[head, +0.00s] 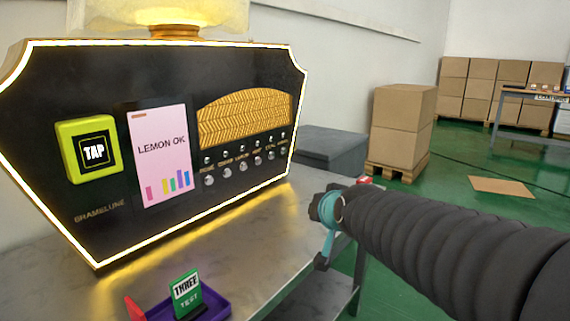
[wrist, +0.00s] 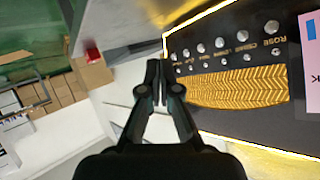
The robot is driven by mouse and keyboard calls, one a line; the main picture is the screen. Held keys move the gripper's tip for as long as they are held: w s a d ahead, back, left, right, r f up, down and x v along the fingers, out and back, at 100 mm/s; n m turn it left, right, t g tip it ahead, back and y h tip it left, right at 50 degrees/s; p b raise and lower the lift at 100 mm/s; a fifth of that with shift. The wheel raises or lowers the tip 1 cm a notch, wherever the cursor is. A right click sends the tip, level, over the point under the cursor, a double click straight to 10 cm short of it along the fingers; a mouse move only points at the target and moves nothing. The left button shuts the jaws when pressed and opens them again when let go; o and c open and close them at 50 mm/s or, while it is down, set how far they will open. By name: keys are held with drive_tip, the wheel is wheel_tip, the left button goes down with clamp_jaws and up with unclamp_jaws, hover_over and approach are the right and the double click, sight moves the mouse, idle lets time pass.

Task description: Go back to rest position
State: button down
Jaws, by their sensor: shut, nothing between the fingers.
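My gripper (wrist: 151,82) is shut and empty in the wrist view, its fingertips together. It points past the edge of the black perfume machine (wrist: 245,120), which appears turned over in that view. In the head view my arm reaches in from the right, and its end is at the right of the machine (head: 90,225), apart from it. The gripper's fingers are mostly hidden there. The machine's pink screen (head: 160,165) reads "LEMON OK". A yellow-green TAP pad (head: 75,130) is at its left, and a row of small round knobs (head: 241,168) is under the gold patterned panel (head: 245,117).
The machine stands on a metal table (head: 225,240). A purple tray (head: 210,304) near the front holds a green and white card (head: 186,292) reading "THREE TEST". Stacked cardboard boxes (head: 402,130) stand on a pallet behind.

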drive_tip(key=s+d+f+g+h+p, duration=0.1)
drive_tip(key=s+d+f+g+p, duration=0.1)
drive_tip(key=s, duration=1.1)
drive_tip(key=s+d+f+n+g+h+p, duration=0.1)
drive_tip(key=s+d+f+g, duration=0.3)
drive_tip(key=s, duration=0.9)
drive_tip(key=d+f+p, duration=0.1)
drive_tip(key=d, duration=0.2)
drive_tip(key=shift+g+h, duration=0.3)
